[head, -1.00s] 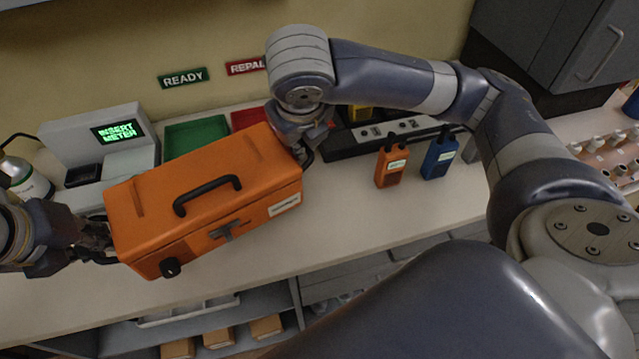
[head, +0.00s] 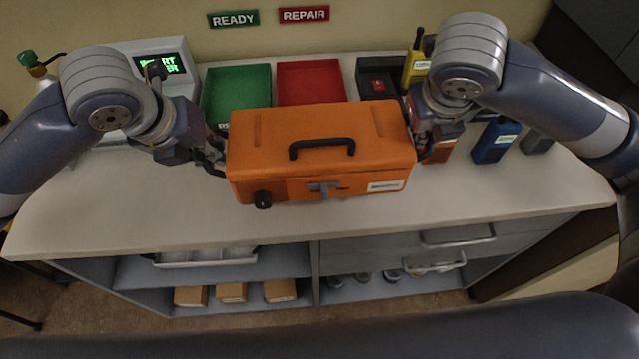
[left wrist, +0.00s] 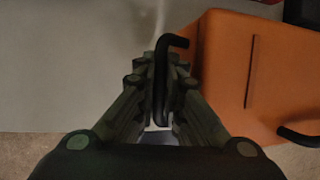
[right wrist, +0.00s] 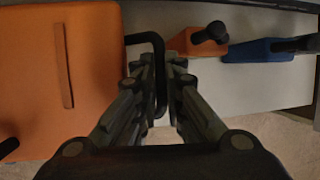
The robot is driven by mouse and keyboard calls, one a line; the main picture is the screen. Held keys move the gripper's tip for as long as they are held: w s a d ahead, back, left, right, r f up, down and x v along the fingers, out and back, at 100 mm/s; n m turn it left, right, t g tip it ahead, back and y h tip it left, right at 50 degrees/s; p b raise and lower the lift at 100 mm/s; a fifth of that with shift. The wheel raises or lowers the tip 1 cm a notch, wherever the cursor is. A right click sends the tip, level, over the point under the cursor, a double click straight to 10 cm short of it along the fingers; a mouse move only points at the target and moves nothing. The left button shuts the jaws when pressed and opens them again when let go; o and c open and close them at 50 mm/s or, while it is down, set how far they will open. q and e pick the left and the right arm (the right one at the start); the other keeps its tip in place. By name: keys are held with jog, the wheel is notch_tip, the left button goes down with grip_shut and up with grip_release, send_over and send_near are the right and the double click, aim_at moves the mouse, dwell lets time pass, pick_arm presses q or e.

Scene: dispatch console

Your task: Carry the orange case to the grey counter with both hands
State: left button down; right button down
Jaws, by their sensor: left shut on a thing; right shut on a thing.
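The orange case (head: 320,140) is level in front of me in the head view, over the pale worktop (head: 130,220). I cannot tell whether its underside touches the worktop. It has a black top handle and a grey front latch. My left gripper (head: 216,160) is shut on the black side handle (left wrist: 163,80) at the case's left end. My right gripper (head: 422,147) is shut on the other side handle (right wrist: 156,75) at the right end. The case also shows in the left wrist view (left wrist: 250,70) and the right wrist view (right wrist: 85,75).
Behind the case are a green tray (head: 238,88), a red tray (head: 310,82) and a meter box (head: 170,62). A yellow radio (head: 417,68), a partly hidden orange radio (head: 440,150) and a blue radio (head: 496,140) stand at the right. The worktop's front strip is clear.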

jog(key=shift+f, duration=0.1)
